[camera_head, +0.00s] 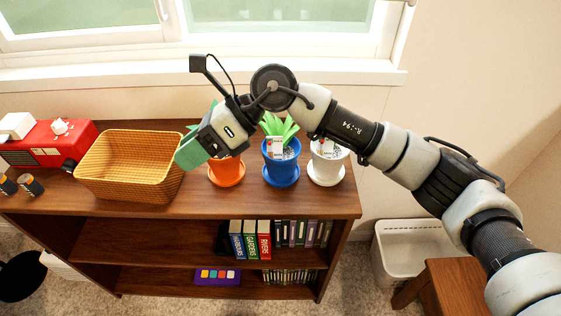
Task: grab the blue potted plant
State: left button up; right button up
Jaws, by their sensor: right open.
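The blue potted plant (281,165) stands upright on the right part of the wooden shelf top. It has green leaves, a small white and red tag, and a blue saucer. An orange pot (226,171) stands to its left and a white pot (327,163) to its right. My right gripper (190,152) hangs above and left of the orange pot, near the basket's right end. It is open, with green fingers, and apart from the blue pot. My right arm passes over the top of the white pot and hides part of it. My left gripper is not in view.
A yellow woven basket (128,166) and a red appliance (48,143) stand on the left of the shelf top (215,206). Books (250,240) fill part of a lower shelf. A white bin (402,250) and a wooden stool (450,285) stand at right. A window is behind.

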jog(key=w+d+f+n+t+h, duration=0.1)
jog(key=w+d+t+h, duration=0.2)
jog(key=w+d+h, duration=0.35)
notch_tip(320, 180, up, 3)
jog(key=t+h, duration=0.2)
jog(key=h, duration=0.3)
send_over(281, 137)
jog(key=shift+s+a+f, duration=0.15)
jog(key=shift+s+a, duration=0.05)
jog(key=shift+a, duration=0.2)
jog(key=shift+w+d, duration=0.2)
jog(key=shift+d, duration=0.15)
notch_tip(281, 137, down, 10)
jog(key=shift+f+p, duration=0.25)
jog(key=shift+p, duration=0.45)
grip_shut()
jog(key=shift+r, duration=0.1)
